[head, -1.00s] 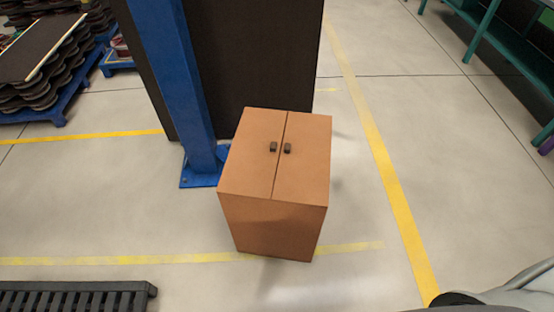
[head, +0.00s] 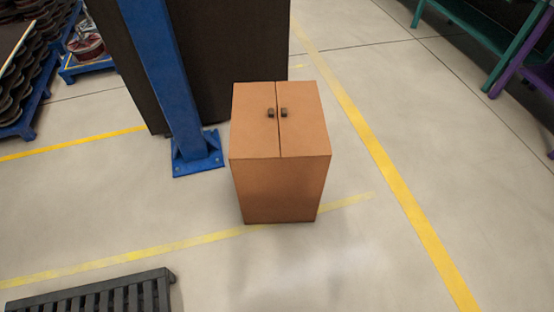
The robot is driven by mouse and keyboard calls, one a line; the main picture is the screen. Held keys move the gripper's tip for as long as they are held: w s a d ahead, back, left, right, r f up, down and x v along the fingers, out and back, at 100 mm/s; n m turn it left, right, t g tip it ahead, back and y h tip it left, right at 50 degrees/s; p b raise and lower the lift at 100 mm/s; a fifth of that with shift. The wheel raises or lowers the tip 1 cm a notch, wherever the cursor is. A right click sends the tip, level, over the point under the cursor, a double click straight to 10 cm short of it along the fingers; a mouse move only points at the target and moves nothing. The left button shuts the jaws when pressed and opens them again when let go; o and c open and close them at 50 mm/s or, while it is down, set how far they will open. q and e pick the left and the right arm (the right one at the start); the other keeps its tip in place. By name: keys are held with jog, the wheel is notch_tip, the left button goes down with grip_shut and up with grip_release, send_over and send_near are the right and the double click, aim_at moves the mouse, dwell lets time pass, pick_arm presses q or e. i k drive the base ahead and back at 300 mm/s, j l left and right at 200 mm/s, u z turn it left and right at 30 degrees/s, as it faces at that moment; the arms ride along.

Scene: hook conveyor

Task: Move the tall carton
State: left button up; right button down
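The tall carton (head: 280,188) is a brown box that stands upright on the floor near the middle of the head view. Its top has a centre seam with two small dark tabs (head: 277,112) beside it. It stands to the right of a blue post and in front of a dark panel. Neither of my grippers is in view, and nothing touches the carton from above.
The blue post (head: 172,80) with its bolted foot and the dark panel (head: 235,45) stand behind the carton. A black slatted pallet (head: 95,298) lies at the lower left. Teal and purple frames (head: 520,50) stand at the upper right. Floor in front and right is clear.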

aim_at(275, 190)
jog(key=i+l, duration=0.15)
jog(key=l, duration=0.2)
jog(key=i+l+u, duration=0.1)
jog(key=l, duration=0.3)
jog(key=i+l, duration=0.1)
jog(key=l, duration=0.25)
jog(key=u, duration=1.45)
